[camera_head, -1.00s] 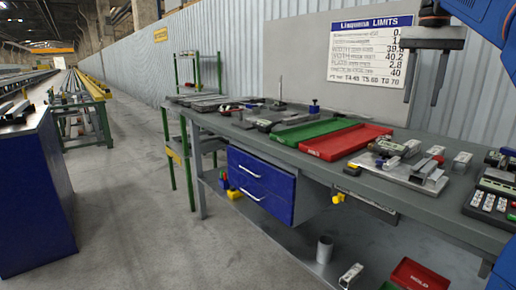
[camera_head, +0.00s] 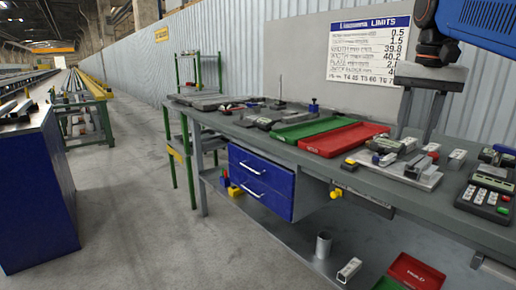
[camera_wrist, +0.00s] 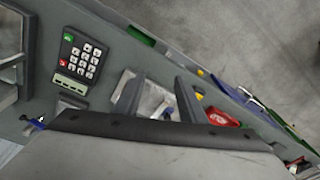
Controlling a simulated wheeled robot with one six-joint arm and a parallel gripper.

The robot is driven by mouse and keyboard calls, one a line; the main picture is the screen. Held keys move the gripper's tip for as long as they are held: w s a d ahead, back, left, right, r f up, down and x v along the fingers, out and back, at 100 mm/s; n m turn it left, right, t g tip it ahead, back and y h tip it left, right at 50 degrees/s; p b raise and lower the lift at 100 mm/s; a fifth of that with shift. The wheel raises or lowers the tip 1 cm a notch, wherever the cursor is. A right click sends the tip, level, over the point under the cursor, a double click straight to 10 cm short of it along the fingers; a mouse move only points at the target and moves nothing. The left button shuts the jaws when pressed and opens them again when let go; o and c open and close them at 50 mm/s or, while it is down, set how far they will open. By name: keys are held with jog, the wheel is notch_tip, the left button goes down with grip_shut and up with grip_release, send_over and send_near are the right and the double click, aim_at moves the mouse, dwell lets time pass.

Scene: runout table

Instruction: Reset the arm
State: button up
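My gripper (camera_head: 413,138) hangs from my blue arm at the upper right of the head view, over the far side of the workbench and in front of the limits board. Its two grey fingers point down and stand apart, with nothing visible between them. In the wrist view my gripper (camera_wrist: 157,85) shows the same two spread fingers. The gap between them faces a metal fixture plate with parts, which lies beyond the fingers on the bench. The wide grey gripper body covers the bottom of the wrist view.
The workbench (camera_head: 300,158) holds a green tray (camera_head: 315,129), a red tray (camera_head: 343,140), the fixture plate (camera_head: 425,178) and a keypad device (camera_head: 487,198). The limits board (camera_head: 367,48) stands behind. Blue drawers (camera_head: 262,184) hang below. Open floor lies left of the bench.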

jog(key=s+a+f+n+t, duration=0.1)
jog(key=s+a+f+n, duration=0.1)
jog(key=s+f, duration=0.4)
jog(key=s+a+f+n+t, duration=0.1)
jog(key=s+f, duration=0.5)
jog(key=f, duration=0.9)
jog(key=s+a+f+n+t, duration=0.1)
jog(key=s+a+f+n, duration=0.1)
jog(key=s+f, duration=0.4)
notch_tip(320, 180, down, 5)
jog(key=shift+a+n, duration=0.3)
jog(key=shift+a, duration=0.5)
